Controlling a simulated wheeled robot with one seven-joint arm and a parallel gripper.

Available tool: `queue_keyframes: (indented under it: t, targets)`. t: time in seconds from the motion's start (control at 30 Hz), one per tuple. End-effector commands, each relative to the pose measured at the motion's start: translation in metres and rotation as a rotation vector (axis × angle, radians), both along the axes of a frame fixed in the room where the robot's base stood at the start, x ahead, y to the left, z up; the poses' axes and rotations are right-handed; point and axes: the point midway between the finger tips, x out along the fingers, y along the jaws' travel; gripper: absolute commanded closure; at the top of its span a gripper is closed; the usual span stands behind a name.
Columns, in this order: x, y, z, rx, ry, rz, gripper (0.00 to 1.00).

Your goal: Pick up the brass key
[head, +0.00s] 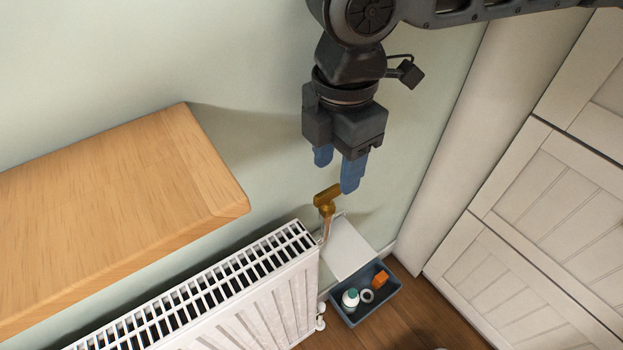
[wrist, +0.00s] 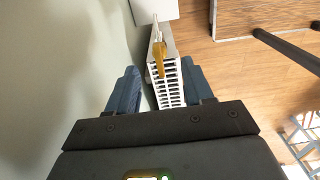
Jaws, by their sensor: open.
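The brass key (head: 326,199) has a T-shaped head on a thin copper-coloured shaft pointing down, at the right end of the radiator in the head view. What holds its lower end is unclear. My gripper (head: 337,176) is above it, pointing down, with its two blue fingers apart and nothing between them. The nearer fingertip appears beside the key's head; I cannot tell whether they touch. In the wrist view the key (wrist: 159,52) shows beyond the gap between the fingers (wrist: 160,86), roughly centred.
A white slatted radiator (head: 215,290) stands close to the key. A wooden shelf (head: 120,185) juts out at left. A white plate (head: 349,247) and a blue-grey bin (head: 349,317) with small items are below. Panelled cabinet doors (head: 540,190) stand at right.

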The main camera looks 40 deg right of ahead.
Motion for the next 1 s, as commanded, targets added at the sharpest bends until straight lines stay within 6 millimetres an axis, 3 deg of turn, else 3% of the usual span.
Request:
queue_keyframes:
  t: [0.37,0.7,1.0]
  targets:
    - [0.0,0.001,-0.03,-0.002,0.002,0.0,0.49]
    - [-0.001,0.006,-0.073,-0.003,0.002,-0.001,0.49]
    - [-0.001,0.006,-0.078,-0.002,0.001,-0.001,0.49]
